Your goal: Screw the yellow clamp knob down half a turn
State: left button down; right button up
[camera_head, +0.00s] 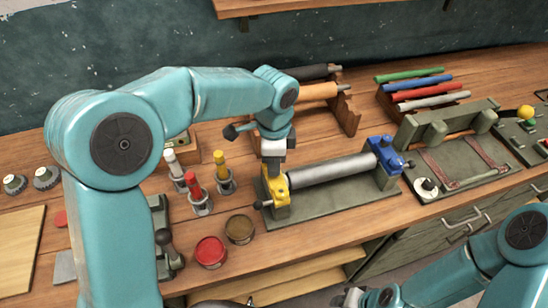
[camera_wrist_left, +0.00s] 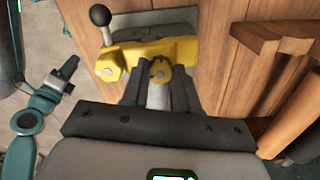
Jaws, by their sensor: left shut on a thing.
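The yellow clamp (camera_head: 281,204) stands at the left end of a dark green fixture (camera_head: 330,206); its yellow body (camera_wrist_left: 165,51) with a black ball lever (camera_wrist_left: 101,16) shows in the left wrist view. My left gripper (camera_head: 274,172) points down onto the top of the clamp. In the wrist view its fingers (camera_wrist_left: 160,88) are shut on the small round yellow knob (camera_wrist_left: 160,72), partly hidden between them. A grey roller (camera_head: 332,169) runs from the yellow clamp to a blue clamp (camera_head: 385,154). My right gripper (camera_head: 352,297) is low at the bottom edge, apart from the fixture; its jaws are unclear.
Red and yellow screwdriver-like tools (camera_head: 198,193) and two paint pots (camera_head: 210,251) stand left of the fixture. A wooden rack with an orange roller (camera_head: 312,92) is behind it. Coloured rods (camera_head: 415,84) and another fixture (camera_head: 450,160) lie to the right.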

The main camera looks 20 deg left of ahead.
pick_arm(q)
jog(key=shift+m, duration=0.7)
jog(key=shift+a, duration=0.1)
jog(key=c, duration=0.8)
grip_release()
jog(key=shift+c, duration=0.2)
jog(key=shift+r, duration=0.25)
notch_tip(320, 180, up, 16)
jog(key=shift+s, duration=0.1)
